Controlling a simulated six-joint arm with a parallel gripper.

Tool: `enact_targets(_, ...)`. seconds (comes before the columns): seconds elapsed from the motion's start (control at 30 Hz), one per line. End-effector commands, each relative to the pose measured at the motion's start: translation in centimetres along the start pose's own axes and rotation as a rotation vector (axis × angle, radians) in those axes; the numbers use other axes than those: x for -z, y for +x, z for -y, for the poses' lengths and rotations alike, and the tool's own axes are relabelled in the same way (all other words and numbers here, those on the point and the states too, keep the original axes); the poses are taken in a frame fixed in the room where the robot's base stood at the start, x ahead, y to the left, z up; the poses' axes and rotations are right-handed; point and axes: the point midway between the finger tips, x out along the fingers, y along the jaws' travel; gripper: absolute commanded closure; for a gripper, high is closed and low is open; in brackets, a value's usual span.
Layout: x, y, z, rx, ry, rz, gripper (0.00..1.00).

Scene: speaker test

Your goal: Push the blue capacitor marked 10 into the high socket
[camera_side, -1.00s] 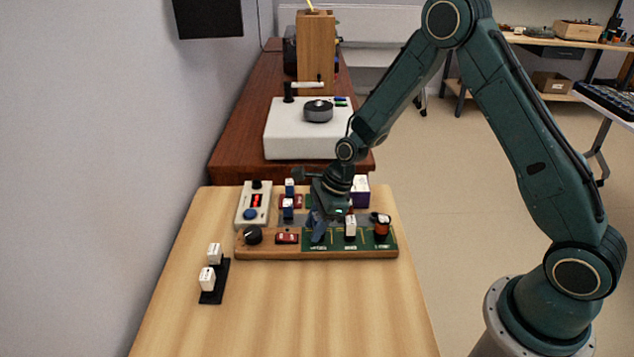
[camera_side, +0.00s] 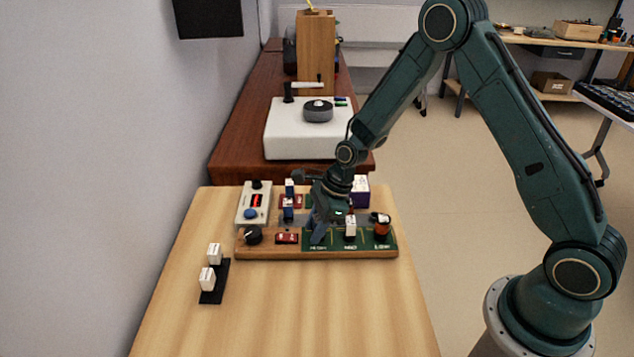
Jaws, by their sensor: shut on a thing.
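My gripper (camera_side: 319,232) points down over the left end of the green board (camera_side: 336,243), at the socket labelled HIGH. It is shut on what I take to be the blue capacitor, which the fingers hide almost wholly; its mark cannot be read. Whether it is seated in the high socket cannot be told. A white part (camera_side: 350,229) stands in the middle socket, and an orange and black part (camera_side: 381,227) stands at the low one.
Blue parts (camera_side: 288,214) stand in a holder just behind the board, close left of my gripper. A meter box (camera_side: 254,204) is at the back left. A black rack (camera_side: 214,291) holds white parts at the front left. The front table is clear.

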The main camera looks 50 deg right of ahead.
Motion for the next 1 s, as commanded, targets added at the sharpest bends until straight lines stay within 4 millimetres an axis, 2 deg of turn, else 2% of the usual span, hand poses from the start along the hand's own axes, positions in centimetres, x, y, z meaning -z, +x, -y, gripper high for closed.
enact_targets(0.43, 0.12, 0.29, -0.01, -0.001, 0.000, -0.001, 0.88)
enact_targets(0.47, 0.13, 0.29, 0.00, -0.001, 0.000, -0.001, 0.62)
enact_targets(0.57, 0.12, 0.28, 0.00, -0.001, 0.000, -0.001, 0.42)
enact_targets(1.0, -0.04, -0.06, 0.02, 0.000, 0.000, 0.000, 0.42)
